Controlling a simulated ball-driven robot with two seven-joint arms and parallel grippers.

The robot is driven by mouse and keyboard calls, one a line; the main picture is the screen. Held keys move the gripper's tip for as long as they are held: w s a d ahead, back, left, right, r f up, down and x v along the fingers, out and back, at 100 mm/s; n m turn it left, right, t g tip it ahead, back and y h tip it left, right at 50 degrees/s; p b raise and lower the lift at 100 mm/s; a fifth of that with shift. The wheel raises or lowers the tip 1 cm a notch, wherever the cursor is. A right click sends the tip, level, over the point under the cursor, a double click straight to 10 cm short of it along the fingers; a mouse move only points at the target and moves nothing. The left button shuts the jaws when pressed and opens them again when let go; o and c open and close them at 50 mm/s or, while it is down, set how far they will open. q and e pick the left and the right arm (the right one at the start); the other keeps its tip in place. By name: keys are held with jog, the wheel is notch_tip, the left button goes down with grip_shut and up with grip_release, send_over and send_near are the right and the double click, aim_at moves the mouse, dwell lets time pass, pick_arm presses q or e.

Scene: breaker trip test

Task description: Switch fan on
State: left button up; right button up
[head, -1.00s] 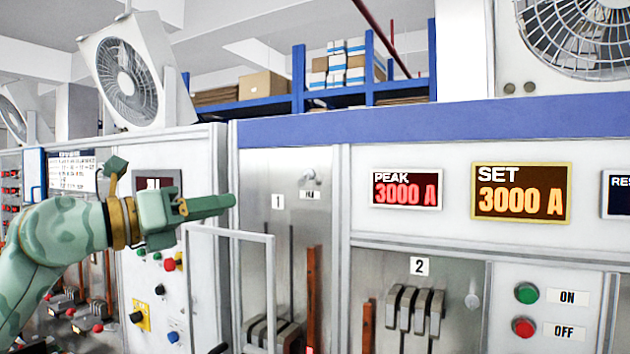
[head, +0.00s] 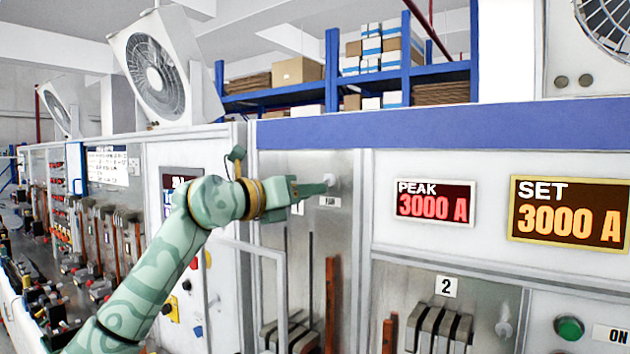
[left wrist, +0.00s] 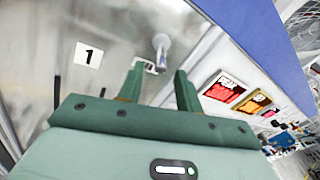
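The fan switch, a small pale lever (head: 333,181), sticks out of the grey metal panel above its small label (head: 329,202). In the left wrist view the switch (left wrist: 161,45) shows just beyond the gap between the fingers, and one finger partly covers the label (left wrist: 151,68). My green left gripper (head: 320,188) reaches right to the panel, its tips close to the switch. In the left wrist view its two fingers (left wrist: 159,85) stand apart with nothing between them. I cannot tell whether a fingertip touches the switch. My right gripper is not in view.
A white box fan (head: 157,75) stands on the cabinet at upper left, and another fan (head: 606,28) is at upper right. A door frame (head: 250,245) stands out below my left arm. PEAK (head: 434,203) and SET (head: 569,211) displays both read 3000 A.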

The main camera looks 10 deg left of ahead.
pick_arm(q)
jog(key=shift+x, duration=1.25)
grip_shut()
jog(key=shift+p, duration=0.3)
jog(key=shift+r, duration=0.1)
jog(key=shift+w+r+n+g+y+p, duration=0.1)
jog(key=shift+r+n+g+y+p, duration=0.2)
jog(key=shift+r+g+y+p, duration=1.05)
jog(key=shift+s+r+n+g+y+p, duration=0.25)
jog(key=shift+g+p, duration=1.2)
jog(key=shift+p, duration=1.85)
jog(key=shift+w+r+n+g+y+p, duration=0.3)
jog(key=shift+r+g+y+p, duration=0.45)
jog(key=shift+g+p, duration=1.1)
jog(key=shift+t+p, duration=0.35)
jog(key=shift+p, duration=0.1)
